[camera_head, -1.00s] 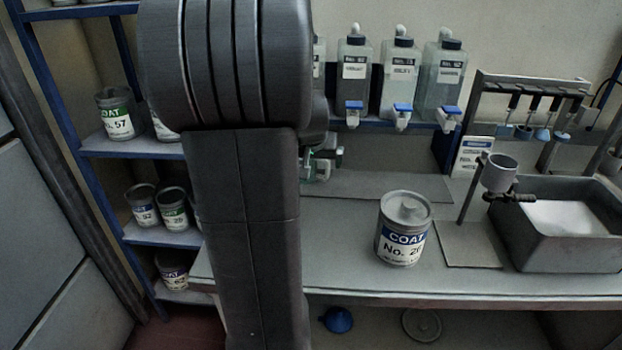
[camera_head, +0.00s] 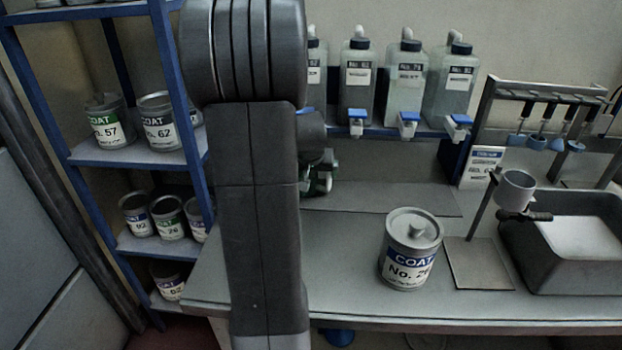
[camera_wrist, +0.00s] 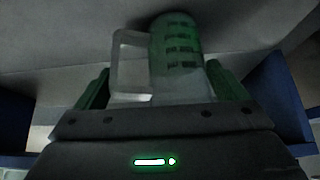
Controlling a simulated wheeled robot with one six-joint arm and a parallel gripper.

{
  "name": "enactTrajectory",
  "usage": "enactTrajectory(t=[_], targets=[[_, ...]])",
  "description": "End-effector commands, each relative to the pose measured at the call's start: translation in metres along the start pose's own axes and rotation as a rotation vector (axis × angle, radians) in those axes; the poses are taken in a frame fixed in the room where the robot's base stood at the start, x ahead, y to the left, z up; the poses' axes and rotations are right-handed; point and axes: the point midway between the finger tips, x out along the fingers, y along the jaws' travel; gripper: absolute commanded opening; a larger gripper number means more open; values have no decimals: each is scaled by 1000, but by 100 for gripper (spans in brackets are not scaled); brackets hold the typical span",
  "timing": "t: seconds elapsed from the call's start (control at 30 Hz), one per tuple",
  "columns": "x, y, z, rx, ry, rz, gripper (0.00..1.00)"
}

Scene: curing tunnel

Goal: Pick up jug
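In the wrist view a clear jug (camera_wrist: 180,60) with green markings and a pale handle on its left shows between the two green fingers of my gripper (camera_wrist: 160,88). The fingers are spread wide, with a gap between the left finger and the handle. I cannot tell whether the right finger touches the jug. The jug's lower part is hidden behind the gripper body. In the head view my arm hides most of this spot; a small green and pale patch shows beside it, too unclear to tell jug from gripper.
A paint can (camera_head: 410,250) stands on the bench (camera_head: 345,288), left of a flat plate (camera_head: 480,268) and a grey tub (camera_head: 570,265). Several bottles with taps (camera_head: 402,85) line the back. A blue shelf (camera_head: 180,100) with cans stands left. Bare bench lies between my arm and the can.

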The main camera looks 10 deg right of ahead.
Motion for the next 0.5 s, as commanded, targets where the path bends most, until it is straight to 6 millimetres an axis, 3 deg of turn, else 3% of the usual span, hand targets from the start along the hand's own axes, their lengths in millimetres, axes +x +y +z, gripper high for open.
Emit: enactTrajectory(t=[0.03,0.17,0.5], targets=[[0,0,0,0,0,0,80],[0,0,0,0,1,-1,58],[-2,0,-2,0,1,0,58]])
